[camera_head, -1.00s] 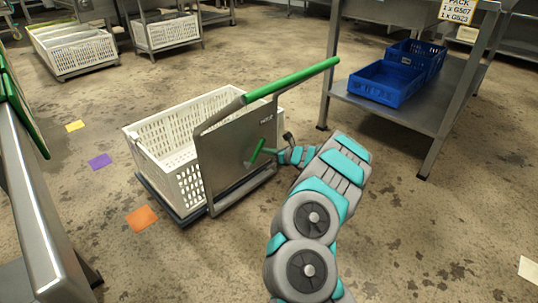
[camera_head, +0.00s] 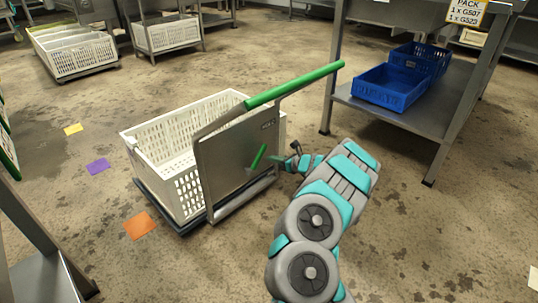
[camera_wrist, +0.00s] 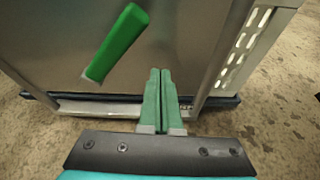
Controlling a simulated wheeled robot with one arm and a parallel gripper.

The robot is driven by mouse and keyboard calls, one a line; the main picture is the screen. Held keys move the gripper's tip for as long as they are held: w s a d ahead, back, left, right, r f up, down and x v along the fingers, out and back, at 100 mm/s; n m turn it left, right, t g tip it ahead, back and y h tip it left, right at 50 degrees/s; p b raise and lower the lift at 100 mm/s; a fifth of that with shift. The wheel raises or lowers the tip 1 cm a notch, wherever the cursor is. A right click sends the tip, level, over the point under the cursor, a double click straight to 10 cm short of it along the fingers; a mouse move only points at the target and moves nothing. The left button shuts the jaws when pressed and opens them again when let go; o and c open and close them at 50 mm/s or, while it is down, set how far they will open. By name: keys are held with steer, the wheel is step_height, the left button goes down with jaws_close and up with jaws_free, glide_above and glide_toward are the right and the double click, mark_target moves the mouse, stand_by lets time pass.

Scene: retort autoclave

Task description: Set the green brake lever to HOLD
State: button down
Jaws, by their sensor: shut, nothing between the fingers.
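The green brake lever (camera_head: 258,157) is on the grey metal panel (camera_head: 225,160) of a cart and tilts up to the right. A small label (camera_head: 268,124) near the panel's upper right corner is too small to read surely. In the wrist view the lever (camera_wrist: 118,43) also leans up to the right, left of my gripper. My gripper (camera_wrist: 160,72) is shut and empty, its green fingers pressed together in front of the panel. A gap shows between the fingers and the lever there. In the head view my gripper (camera_head: 275,160) is small, just right of the lever.
The cart has a green push handle (camera_head: 295,85) and carries a white crate (camera_head: 160,137). A steel table (camera_head: 430,115) with blue crates (camera_head: 390,88) on its shelf stands right. Orange (camera_head: 139,225), purple (camera_head: 98,166) and yellow (camera_head: 73,129) squares mark the floor. Open floor lies right of my arm.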

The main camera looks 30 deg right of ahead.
steer(key=s+d+r+p, duration=0.1)
steer(key=s+r+p, duration=0.1)
steer(key=s, duration=0.8)
steer(key=shift+d, duration=0.1)
